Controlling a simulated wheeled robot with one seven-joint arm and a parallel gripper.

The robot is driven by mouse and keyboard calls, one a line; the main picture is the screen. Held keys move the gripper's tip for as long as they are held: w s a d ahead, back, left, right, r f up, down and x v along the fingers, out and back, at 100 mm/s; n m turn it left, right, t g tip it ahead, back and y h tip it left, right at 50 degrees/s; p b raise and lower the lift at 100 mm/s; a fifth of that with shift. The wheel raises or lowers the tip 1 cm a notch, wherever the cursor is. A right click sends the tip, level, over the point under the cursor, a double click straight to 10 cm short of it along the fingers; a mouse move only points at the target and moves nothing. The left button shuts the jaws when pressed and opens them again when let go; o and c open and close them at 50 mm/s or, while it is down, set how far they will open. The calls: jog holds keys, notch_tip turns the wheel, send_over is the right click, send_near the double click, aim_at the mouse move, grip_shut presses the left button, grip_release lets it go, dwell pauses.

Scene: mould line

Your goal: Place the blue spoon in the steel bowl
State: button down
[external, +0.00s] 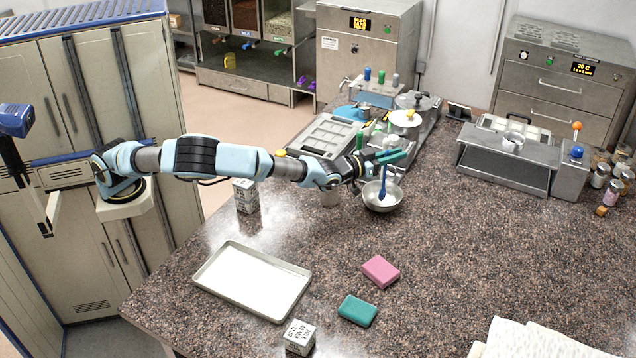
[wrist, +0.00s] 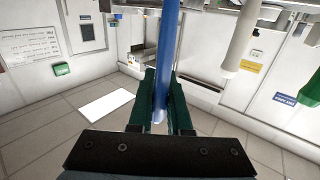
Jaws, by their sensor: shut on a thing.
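The blue spoon (external: 383,187) hangs upright from my gripper (external: 391,156) in the external view. Its lower end is within the outline of the steel bowl (external: 383,204); I cannot tell whether it touches the bowl. The bowl stands on the speckled counter and looks pale inside. In the wrist view the green fingers of my gripper (wrist: 161,100) are closed on the blue spoon (wrist: 168,45), whose handle runs up out of the picture. The bowl is not seen in the wrist view.
A white-lined tray (external: 252,281), a pink block (external: 381,271), a green block (external: 357,310) and a printed cube (external: 299,337) lie on the near counter. Another printed cube (external: 245,196) stands left of the bowl. A steel stand (external: 508,160) is at right. The counter right of the bowl is clear.

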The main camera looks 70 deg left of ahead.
jog(key=shift+f, duration=0.75)
jog(key=c, duration=0.8)
grip_release()
